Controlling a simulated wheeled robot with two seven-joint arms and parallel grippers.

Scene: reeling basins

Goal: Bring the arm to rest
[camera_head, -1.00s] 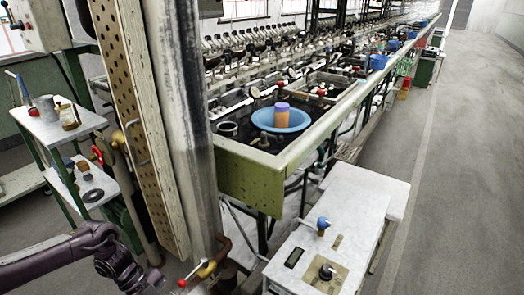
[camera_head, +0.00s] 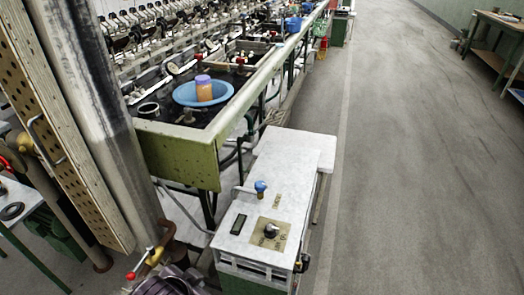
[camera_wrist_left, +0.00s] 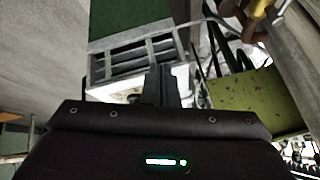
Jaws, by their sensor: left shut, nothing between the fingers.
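My left arm shows only as a dark purplish part (camera_head: 170,283) at the bottom edge of the head view, beside the brass valve pipe and left of the white control box. In the left wrist view my left gripper (camera_wrist_left: 160,88) appears as dark fingers close together, shut with nothing between them. The fingers stand in front of a grey slatted vent (camera_wrist_left: 128,62), apparently on the control box, but I cannot tell the distance. My right arm and gripper are out of view.
The white control box (camera_head: 252,235) with a blue-topped lever stands near the arm. A pipe with a red-tipped valve (camera_head: 150,262) and a grey column (camera_head: 95,110) are close on the left. The green basin bench (camera_head: 180,158) carries a blue bowl (camera_head: 183,95). Open floor (camera_head: 420,180) lies right.

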